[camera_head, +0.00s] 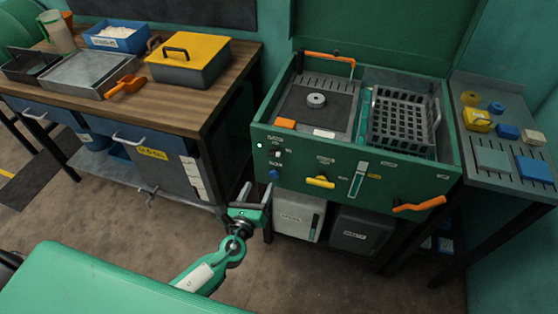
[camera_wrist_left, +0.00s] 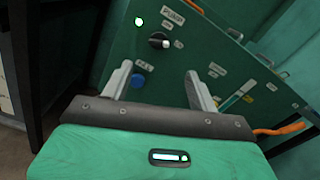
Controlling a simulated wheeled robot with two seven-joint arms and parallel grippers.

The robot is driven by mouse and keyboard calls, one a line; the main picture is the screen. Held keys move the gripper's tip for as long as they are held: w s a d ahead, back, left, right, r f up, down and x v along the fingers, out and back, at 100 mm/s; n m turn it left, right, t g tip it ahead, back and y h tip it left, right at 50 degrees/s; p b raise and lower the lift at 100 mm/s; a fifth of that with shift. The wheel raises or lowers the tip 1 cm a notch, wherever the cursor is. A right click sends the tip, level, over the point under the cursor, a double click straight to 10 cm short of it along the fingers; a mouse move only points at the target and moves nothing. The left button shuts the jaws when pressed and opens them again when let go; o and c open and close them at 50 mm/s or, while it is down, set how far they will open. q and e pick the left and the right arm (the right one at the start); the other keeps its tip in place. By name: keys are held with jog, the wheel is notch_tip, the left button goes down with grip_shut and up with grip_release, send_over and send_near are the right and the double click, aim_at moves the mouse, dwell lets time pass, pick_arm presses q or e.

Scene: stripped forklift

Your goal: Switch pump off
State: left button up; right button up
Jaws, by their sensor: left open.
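The pump switch is a black rotary knob (camera_wrist_left: 158,41) under a PUMP label (camera_wrist_left: 173,17) on the green panel. In the left wrist view its pale mark points right. A green lamp (camera_wrist_left: 138,22) beside the label is lit. In the head view the knob (camera_head: 275,154) is small, at the left end of the machine's front panel (camera_head: 335,180). My left gripper (camera_head: 256,192) is open and empty, in front of and below the knob, apart from it. In the left wrist view the knob shows beyond the two fingertips (camera_wrist_left: 159,72). My right gripper is out of view.
A blue button (camera_wrist_left: 138,80) sits below the knob. A yellow handle (camera_head: 320,182) and an orange lever (camera_head: 419,203) stick out of the panel to the right. A wooden workbench (camera_head: 215,85) stands left, and a grey side table (camera_head: 508,145) right. Open floor lies before the workbench.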

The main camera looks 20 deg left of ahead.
aim_at(273, 156)
pick_arm(q)
jog(key=w+p, duration=0.1)
jog(key=w, duration=1.2)
jog(key=shift+w+d+f+p, duration=0.1)
jog(key=shift+w+d+p, duration=0.1)
jog(key=shift+w+p, duration=0.15)
jog(key=c, duration=1)
